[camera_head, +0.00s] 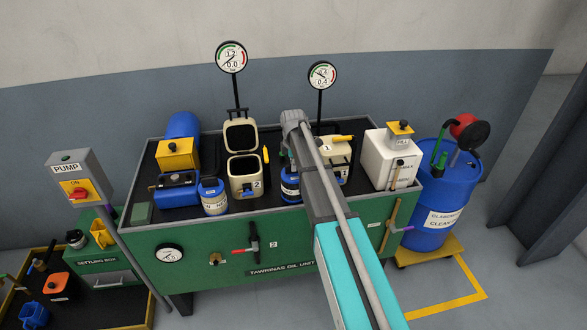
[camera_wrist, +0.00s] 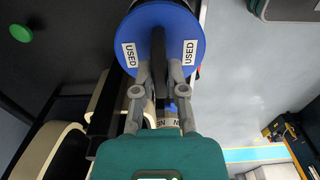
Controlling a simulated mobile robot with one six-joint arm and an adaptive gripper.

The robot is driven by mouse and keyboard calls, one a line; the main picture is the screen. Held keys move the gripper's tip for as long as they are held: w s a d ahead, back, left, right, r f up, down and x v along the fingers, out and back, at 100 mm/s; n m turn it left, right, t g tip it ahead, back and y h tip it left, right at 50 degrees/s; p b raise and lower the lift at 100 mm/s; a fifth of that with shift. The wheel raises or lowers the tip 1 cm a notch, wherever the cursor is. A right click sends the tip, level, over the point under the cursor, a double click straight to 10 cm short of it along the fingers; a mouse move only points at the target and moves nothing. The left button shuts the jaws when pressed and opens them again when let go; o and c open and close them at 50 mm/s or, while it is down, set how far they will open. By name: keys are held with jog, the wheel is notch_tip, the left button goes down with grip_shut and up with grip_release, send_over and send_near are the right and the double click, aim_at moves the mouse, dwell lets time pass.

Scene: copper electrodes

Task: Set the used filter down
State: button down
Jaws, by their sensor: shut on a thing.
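The used filter (camera_wrist: 165,25) is a blue round can with white USED labels, at the top of the wrist view. My gripper (camera_wrist: 160,78) is shut on it, with one grey finger on each side. In the head view, my arm hides most of the gripper. A blue can with a pale label band (camera_head: 290,184) shows there beside my arm on the bench top (camera_head: 262,207); I cannot tell whether it is the held one. Another blue, pale-banded can (camera_head: 213,198) stands left of housing 2 (camera_head: 244,172), whose lid is open.
Housing 1 (camera_head: 339,153) is partly behind my arm. A white tank (camera_head: 389,160) stands at the bench's right end, with a blue drum (camera_head: 440,205) beyond. Gauges on posts rise behind. The settling box (camera_head: 100,262) and pump post (camera_head: 110,215) stand left.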

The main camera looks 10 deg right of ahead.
jog(key=shift+f, duration=0.15)
jog(key=c, duration=0.7)
grip_release()
notch_tip(320, 180, up, 12)
jog(key=p, duration=1.2)
jog(key=shift+r, duration=0.2)
jog(key=shift+s, duration=0.1)
dwell(0.4)
jog(key=s+m, duration=0.6)
jog(key=s, duration=0.3)
jog(key=s+m, duration=0.6)
jog(key=s, duration=0.4)
jog(key=s+m, duration=0.6)
jog(key=s, duration=0.4)
